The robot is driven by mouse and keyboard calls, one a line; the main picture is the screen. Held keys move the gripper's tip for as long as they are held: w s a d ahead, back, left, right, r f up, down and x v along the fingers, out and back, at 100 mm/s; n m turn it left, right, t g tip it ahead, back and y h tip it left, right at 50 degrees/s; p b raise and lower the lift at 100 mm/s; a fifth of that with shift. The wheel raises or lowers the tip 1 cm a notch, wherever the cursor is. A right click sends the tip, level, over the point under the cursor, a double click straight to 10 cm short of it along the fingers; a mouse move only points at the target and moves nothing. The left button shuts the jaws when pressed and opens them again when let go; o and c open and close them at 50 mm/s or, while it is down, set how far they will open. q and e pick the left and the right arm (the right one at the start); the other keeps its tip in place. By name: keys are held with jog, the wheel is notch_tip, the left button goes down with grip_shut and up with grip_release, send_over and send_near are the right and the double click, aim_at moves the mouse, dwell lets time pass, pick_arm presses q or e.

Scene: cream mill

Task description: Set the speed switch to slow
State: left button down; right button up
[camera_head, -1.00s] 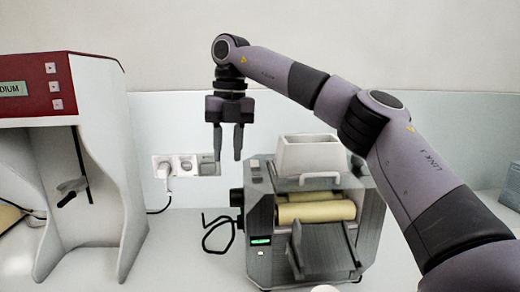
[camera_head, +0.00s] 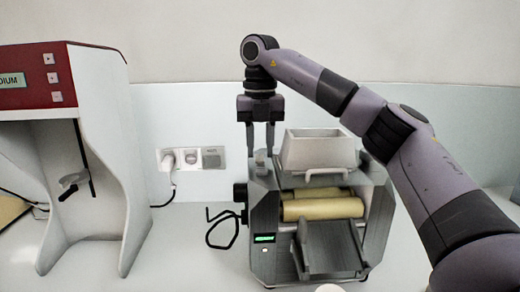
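The grey mill (camera_head: 262,215) stands on the counter, with two cream rollers (camera_head: 322,208), a white hopper on top and a lit green display (camera_head: 264,239). A small pale part (camera_head: 260,156) sits on its upper left corner; it may be the speed switch, but its setting is too small to read. My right gripper (camera_head: 260,153) points down over that corner. Its two fingers are apart, with the pale part showing between or just behind their tips. I cannot tell whether they touch it. My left gripper is not in view.
The white hopper (camera_head: 318,152) stands close to the right of my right gripper. A white and red machine (camera_head: 112,100) stands at the left. Wall sockets (camera_head: 203,158) with a plug are behind.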

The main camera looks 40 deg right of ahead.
jog(key=shift+f, duration=0.6)
grip_shut()
jog(key=shift+w+d+f+g+y, duration=0.1)
jog(key=shift+g+y, duration=0.3)
jog(key=shift+g, duration=0.15)
jog(key=shift+w+f+g+y, duration=0.1)
jog(key=shift+g+y, duration=0.3)
jog(key=shift+g, duration=0.15)
jog(key=shift+d+r, duration=0.1)
jog(key=shift+r, duration=0.1)
jog(key=shift+w+r, duration=0.1)
jog(key=shift+r, duration=0.05)
